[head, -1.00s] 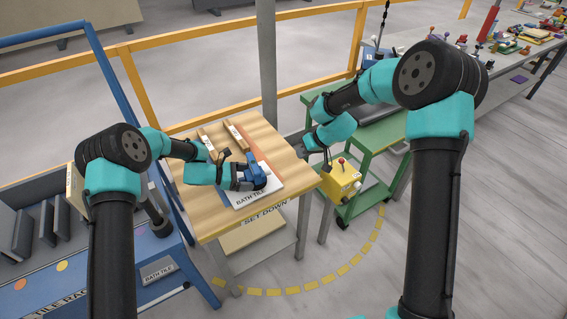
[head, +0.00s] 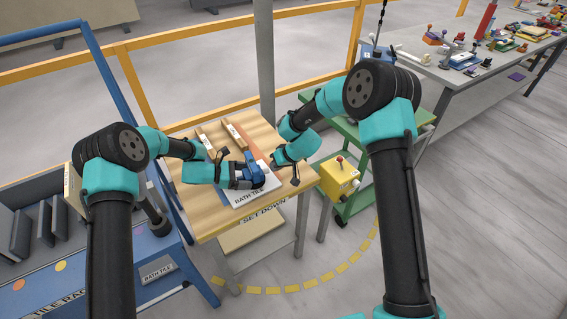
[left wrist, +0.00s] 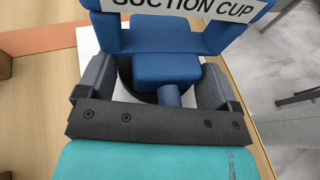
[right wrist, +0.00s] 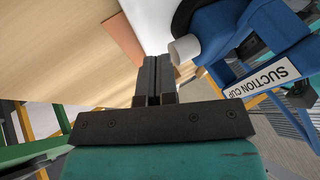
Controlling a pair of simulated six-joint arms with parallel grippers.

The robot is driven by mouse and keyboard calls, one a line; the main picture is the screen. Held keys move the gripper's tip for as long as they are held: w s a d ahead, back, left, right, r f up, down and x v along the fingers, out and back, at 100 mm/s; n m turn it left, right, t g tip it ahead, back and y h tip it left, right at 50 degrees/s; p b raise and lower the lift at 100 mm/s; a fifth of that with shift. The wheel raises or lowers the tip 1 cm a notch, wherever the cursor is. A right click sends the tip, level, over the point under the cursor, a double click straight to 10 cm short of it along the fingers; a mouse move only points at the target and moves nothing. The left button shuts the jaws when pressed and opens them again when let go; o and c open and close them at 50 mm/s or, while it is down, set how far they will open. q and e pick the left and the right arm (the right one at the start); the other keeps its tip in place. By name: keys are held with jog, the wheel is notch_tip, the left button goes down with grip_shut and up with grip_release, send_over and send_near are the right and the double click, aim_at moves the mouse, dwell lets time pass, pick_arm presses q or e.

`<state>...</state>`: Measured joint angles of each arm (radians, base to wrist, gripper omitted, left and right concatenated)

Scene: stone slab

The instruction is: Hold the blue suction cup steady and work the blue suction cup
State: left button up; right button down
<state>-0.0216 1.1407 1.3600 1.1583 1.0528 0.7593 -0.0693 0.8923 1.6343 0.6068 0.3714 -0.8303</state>
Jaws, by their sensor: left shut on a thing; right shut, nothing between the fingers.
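The blue suction cup (head: 252,166) sits on a white bath tile (head: 250,198) on the wooden table. Its label reads SUCTION CUP in the left wrist view, where its blue body (left wrist: 165,62) lies between the fingers of my left gripper (left wrist: 155,82). That gripper is shut on it, and a short blue stub points toward the wrist. My right gripper (right wrist: 156,64) is shut and empty. Its tips are beside the pale, round end of a stub on the suction cup (right wrist: 184,50); I cannot tell whether they touch. My right arm covers part of the table's right side.
The wooden table (head: 203,222) also holds two wooden-handled tools (head: 236,134) at the back. A yellow box with a red knob (head: 340,180) stands at its right, by a green cart (head: 368,150). A blue rack (head: 60,278) is at the left.

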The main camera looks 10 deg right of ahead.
jog(key=shift+s+a, duration=0.1)
jog(key=shift+a, duration=0.2)
jog(key=shift+s+a, duration=0.2)
jog(key=shift+a, duration=0.7)
pick_arm(q)
jog(key=shift+d, duration=0.1)
pick_arm(e)
jog(key=shift+d, duration=0.1)
jog(key=d, duration=0.2)
jog(key=w+d, duration=0.1)
jog(key=shift+d, duration=0.4)
jog(key=v, duration=1)
pick_arm(q)
jog(key=o, duration=1.1)
